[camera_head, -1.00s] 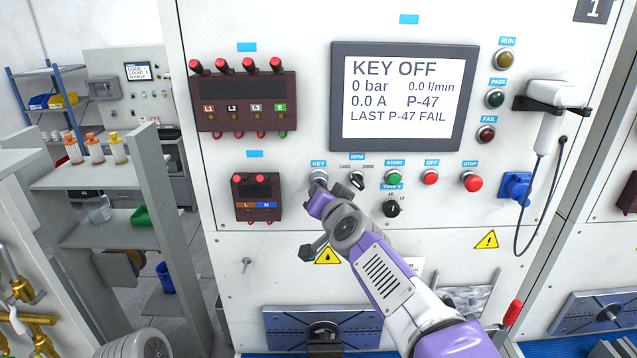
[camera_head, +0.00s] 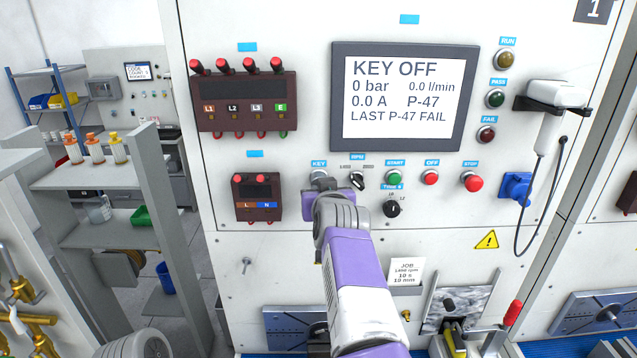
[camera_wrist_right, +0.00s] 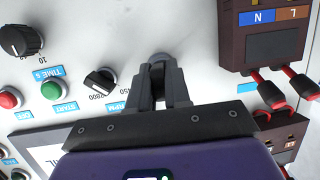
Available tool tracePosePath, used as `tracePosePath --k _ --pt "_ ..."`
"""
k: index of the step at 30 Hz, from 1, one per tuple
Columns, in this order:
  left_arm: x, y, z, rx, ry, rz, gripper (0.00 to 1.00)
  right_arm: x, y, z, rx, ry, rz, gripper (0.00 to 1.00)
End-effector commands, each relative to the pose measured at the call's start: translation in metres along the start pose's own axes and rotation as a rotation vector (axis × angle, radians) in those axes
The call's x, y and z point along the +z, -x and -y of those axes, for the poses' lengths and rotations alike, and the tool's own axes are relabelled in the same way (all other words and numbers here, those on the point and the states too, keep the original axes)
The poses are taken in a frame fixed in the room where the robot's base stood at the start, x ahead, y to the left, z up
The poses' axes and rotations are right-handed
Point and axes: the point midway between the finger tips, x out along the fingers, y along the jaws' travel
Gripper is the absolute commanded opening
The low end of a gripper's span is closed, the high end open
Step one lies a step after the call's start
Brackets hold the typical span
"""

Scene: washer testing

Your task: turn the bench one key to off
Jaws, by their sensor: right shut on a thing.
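The bench one key switch (camera_head: 319,173) sits on the white panel under a blue KEY label, left of the RPM knob. My right gripper (camera_head: 319,187) is at the key. In the right wrist view its two fingers (camera_wrist_right: 162,80) are closed around the round metal key switch (camera_wrist_right: 160,57), and mostly hide it. The key's angle cannot be made out. The display (camera_head: 402,96) reads KEY OFF, 0 bar, 0.0 l/min, 0.0 A, P-47 and LAST P-47 FAIL. My left gripper is not in view.
The RPM knob (camera_head: 357,181), TIME knob (camera_head: 392,209), green START button (camera_head: 394,178) and red OFF button (camera_head: 431,178) are close to the right. A socket box (camera_head: 257,197) is close to the left. A job card (camera_head: 407,273) is below.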

Motion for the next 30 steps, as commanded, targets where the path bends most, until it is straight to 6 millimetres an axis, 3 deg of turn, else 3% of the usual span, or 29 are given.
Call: tracePosePath --k 4,5,11,22,30 --pt "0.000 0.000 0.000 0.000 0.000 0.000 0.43 0.000 0.000 0.000 -0.001 0.002 0.000 0.00" --pt "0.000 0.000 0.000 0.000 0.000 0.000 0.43 0.000 0.000 0.000 -0.001 0.001 0.000 0.19" --pt "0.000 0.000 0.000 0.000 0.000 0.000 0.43 0.000 0.000 0.000 -0.001 0.000 0.000 0.47" --pt "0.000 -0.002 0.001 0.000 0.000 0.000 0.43 0.000 0.005 0.001 -0.002 0.000 0.000 0.47" --pt "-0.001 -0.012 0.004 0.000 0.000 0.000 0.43 0.001 0.038 0.003 -0.005 0.001 -0.002 0.47"
